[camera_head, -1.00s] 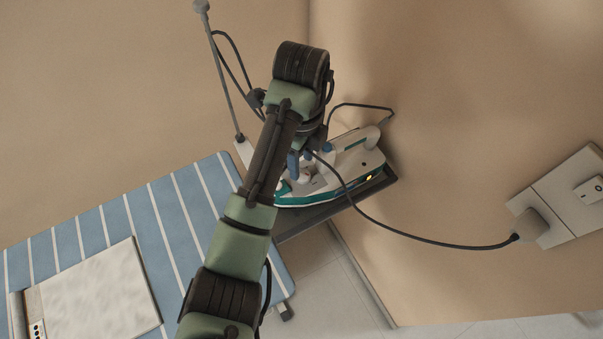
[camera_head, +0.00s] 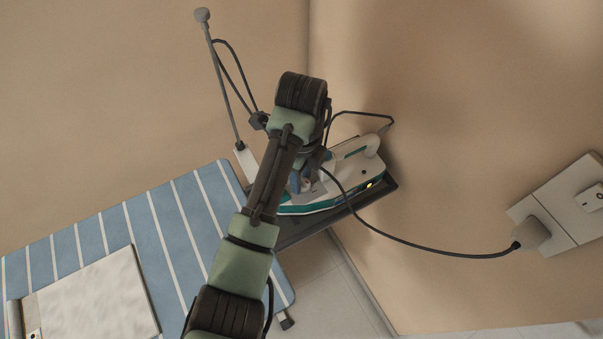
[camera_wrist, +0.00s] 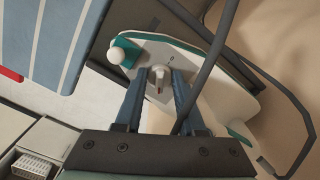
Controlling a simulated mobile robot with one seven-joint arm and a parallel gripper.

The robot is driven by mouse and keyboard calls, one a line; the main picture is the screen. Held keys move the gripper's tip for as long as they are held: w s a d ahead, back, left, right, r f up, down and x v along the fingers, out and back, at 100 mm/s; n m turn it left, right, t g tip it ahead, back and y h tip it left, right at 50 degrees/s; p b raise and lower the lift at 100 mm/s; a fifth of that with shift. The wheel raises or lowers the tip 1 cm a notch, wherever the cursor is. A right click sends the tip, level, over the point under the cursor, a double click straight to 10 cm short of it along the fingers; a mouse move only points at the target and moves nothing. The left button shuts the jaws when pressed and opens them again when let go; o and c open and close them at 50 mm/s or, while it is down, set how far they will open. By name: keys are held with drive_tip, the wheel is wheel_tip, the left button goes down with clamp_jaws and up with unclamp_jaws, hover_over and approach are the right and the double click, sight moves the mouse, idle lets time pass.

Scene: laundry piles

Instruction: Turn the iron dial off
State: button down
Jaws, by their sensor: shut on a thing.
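The white and teal iron (camera_head: 345,168) rests on a dark tray (camera_head: 345,207) at the end of the ironing board, with a small yellow light lit on its side. In the wrist view, the iron's body (camera_wrist: 222,65) fills the upper middle. Its light grey dial (camera_wrist: 158,76) has a red mark on it and sits on a grey plate with a "0" mark above it. My gripper (camera_wrist: 161,88) is shut on the dial, with one blue finger on each side. In the head view, my arm hides the dial and most of my gripper (camera_head: 306,183).
A black cord (camera_head: 410,247) runs from the iron across to the wall socket (camera_head: 540,230), and it crosses close to my gripper. A switch (camera_head: 590,197) is beside the plug. The striped ironing board (camera_head: 110,220) holds a folded pale cloth. A thin upright rod (camera_head: 222,80) stands behind.

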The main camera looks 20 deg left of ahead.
drive_tip(key=shift+r+n+p, duration=0.1)
drive_tip(key=shift+n+p, duration=0.2)
drive_tip(key=shift+p, duration=0.1)
drive_tip(key=n+p, duration=0.2)
drive_tip(key=shift+s+r+n+p, duration=0.1)
drive_tip(key=shift+r+n+p, duration=0.05)
drive_tip(key=shift+n+p, duration=0.25)
drive_tip(key=n+p, duration=0.3)
drive_tip(key=n, duration=0.1)
drive_tip(key=shift+n, duration=0.3)
drive_tip(key=n+p, duration=0.2)
drive_tip(key=n, duration=0.1)
drive_tip(key=shift+d+n, duration=0.1)
drive_tip(key=shift+n, duration=0.2)
drive_tip(key=n+p, duration=0.2)
drive_tip(key=n, duration=0.2)
drive_tip(key=shift+s+n, duration=0.1)
drive_tip(key=shift+n, duration=0.2)
drive_tip(key=n+p, duration=0.1)
drive_tip(key=n, duration=0.2)
drive_tip(key=shift+d, duration=0.1)
drive_tip(key=n+p, duration=0.1)
drive_tip(key=n, duration=0.9)
drive_tip(key=shift+d+n+p, duration=0.1)
drive_tip(key=shift+n+p, duration=0.2)
drive_tip(key=shift+p, duration=0.1)
